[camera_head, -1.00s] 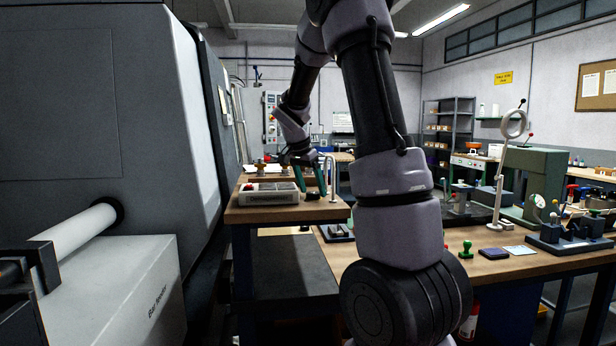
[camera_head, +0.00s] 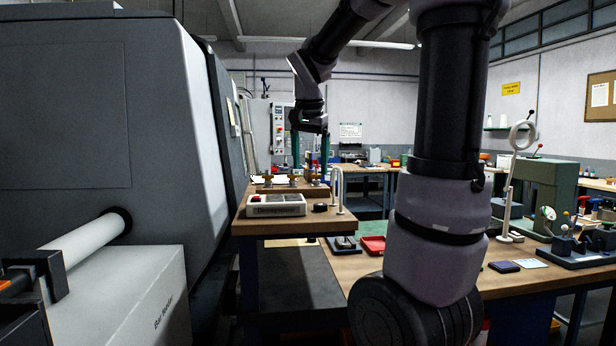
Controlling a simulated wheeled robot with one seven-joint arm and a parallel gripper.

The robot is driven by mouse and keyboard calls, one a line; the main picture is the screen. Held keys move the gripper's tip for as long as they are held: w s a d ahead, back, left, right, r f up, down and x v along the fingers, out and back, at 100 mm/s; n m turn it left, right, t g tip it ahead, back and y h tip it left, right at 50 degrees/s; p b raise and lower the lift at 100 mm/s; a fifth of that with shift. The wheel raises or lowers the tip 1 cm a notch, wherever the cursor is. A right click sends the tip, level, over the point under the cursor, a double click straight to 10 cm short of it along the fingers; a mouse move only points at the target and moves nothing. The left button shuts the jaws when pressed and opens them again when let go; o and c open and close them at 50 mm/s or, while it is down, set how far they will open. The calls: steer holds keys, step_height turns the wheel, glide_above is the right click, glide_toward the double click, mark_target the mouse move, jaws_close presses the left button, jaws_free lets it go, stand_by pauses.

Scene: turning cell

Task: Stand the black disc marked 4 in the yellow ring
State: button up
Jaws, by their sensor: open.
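My gripper (camera_head: 311,162) is open and points down over the far part of the left wooden table (camera_head: 290,229). Its two green fingers are apart, with nothing seen between them. A small dark round piece (camera_head: 320,207) lies on this table, nearer to me than the gripper; no number can be read on it, so I cannot tell whether it is the disc marked 4. I cannot make out a yellow ring.
A light grey labelled box (camera_head: 276,205) and a white bent rail (camera_head: 339,188) stand on the left table. Brass-coloured pieces (camera_head: 267,181) stand behind. A red tray (camera_head: 374,245) lies on the right bench. The large grey machine (camera_head: 90,120) fills the left.

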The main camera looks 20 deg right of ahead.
steer(key=s+a+f+n+t+y, duration=0.1)
steer(key=s+a+n+t+y, duration=0.1)
steer(key=s, duration=0.6)
steer(key=s+a+n+t+y, duration=0.1)
steer(key=s+a+n, duration=0.3)
steer(key=s+a, duration=0.2)
steer(key=shift+s+f+t+y, duration=0.4)
steer(key=shift+s, duration=0.8)
